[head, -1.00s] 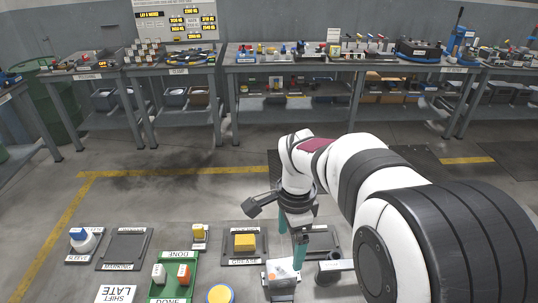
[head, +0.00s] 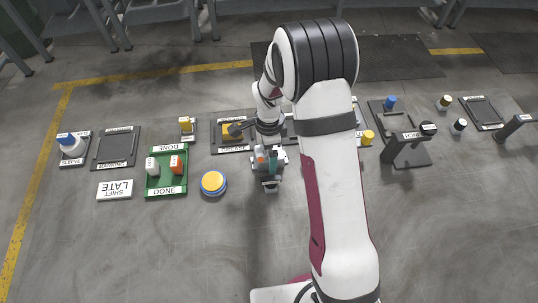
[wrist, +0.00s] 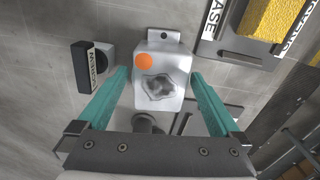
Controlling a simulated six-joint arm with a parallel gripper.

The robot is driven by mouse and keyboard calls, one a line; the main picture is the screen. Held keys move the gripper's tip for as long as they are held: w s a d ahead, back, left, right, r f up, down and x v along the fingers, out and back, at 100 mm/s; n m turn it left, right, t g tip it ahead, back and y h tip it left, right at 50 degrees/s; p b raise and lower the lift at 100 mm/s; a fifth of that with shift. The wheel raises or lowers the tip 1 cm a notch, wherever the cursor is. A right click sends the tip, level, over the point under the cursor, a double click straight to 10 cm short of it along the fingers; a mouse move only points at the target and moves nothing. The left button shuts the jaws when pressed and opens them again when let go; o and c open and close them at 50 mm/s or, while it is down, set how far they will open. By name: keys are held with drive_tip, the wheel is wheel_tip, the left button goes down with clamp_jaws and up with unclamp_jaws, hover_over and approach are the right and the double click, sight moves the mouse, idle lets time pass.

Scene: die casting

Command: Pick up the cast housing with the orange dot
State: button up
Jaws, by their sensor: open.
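The cast housing (wrist: 170,69) is a light grey metal block with an orange dot (wrist: 144,61), a rough star-shaped recess in its face and a small holed lug at its far end. My gripper (wrist: 160,76) has two teal fingers, open, one on each side of the housing in the wrist view. Gaps show between fingers and housing, and nothing is held; exact height above it is hard to tell. In the head view my gripper (head: 271,158) is over the housing, hiding much of it; its orange dot (head: 260,155) shows beside the fingers.
A dark grease tray with a yellow block (wrist: 276,18) lies close by. A small black labelled block (wrist: 92,63) is left of the housing. In the head view a green DONE tray (head: 166,191) and a yellow-blue round button (head: 213,183) stand to the left. Open floor lies in front.

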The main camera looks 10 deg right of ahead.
drive_tip(key=shift+f, duration=0.25)
drive_tip(key=shift+r, duration=0.1)
clamp_jaws()
